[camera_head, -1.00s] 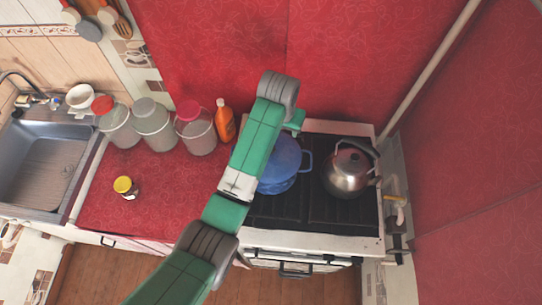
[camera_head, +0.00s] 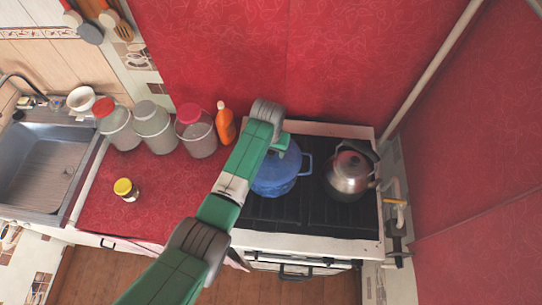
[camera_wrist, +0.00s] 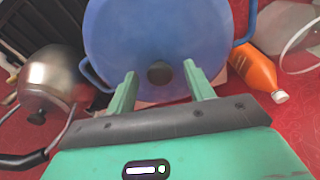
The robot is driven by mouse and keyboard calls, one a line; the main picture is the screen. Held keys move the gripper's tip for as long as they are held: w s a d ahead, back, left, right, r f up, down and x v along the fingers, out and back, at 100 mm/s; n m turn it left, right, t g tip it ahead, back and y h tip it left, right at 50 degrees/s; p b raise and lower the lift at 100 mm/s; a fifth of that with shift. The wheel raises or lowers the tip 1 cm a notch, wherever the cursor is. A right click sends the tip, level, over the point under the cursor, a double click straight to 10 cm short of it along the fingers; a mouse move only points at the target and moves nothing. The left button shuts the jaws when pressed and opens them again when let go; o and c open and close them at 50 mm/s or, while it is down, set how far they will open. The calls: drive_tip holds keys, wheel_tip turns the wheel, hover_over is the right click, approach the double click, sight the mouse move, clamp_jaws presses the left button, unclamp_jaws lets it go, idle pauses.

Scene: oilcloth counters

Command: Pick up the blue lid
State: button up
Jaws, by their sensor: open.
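The blue lid (camera_wrist: 158,30) lies on a blue pot (camera_head: 279,183) on the stove; its round dark knob (camera_wrist: 160,72) shows in the wrist view. My gripper (camera_wrist: 161,76) is open above the lid, with one finger on each side of the knob in the wrist picture. I cannot tell whether the fingers touch the lid. In the head view the lid (camera_head: 284,168) is partly hidden by my green arm, which reaches over it from the front left, and the fingertips do not show clearly.
A metal kettle (camera_head: 349,172) stands to the right of the pot on the stove (camera_head: 310,227). An orange bottle (camera_head: 225,122) and several lidded jars (camera_head: 196,136) stand at the back of the red counter to the left. A small yellow-capped jar (camera_head: 126,189) stands nearer the front.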

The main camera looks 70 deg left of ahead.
sight(271, 151)
clamp_jaws()
drive_tip(key=shift+r, duration=0.1)
drive_tip(key=shift+r, duration=0.45)
wheel_tip(271, 151, up, 3)
drive_tip(key=shift+f, duration=0.15)
drive_tip(key=s+d+r, duration=0.1)
drive_tip(key=s+d, duration=0.9)
drive_tip(key=d, duration=0.2)
drive_tip(key=shift+s+r, duration=0.15)
drive_tip(key=shift+s, duration=0.2)
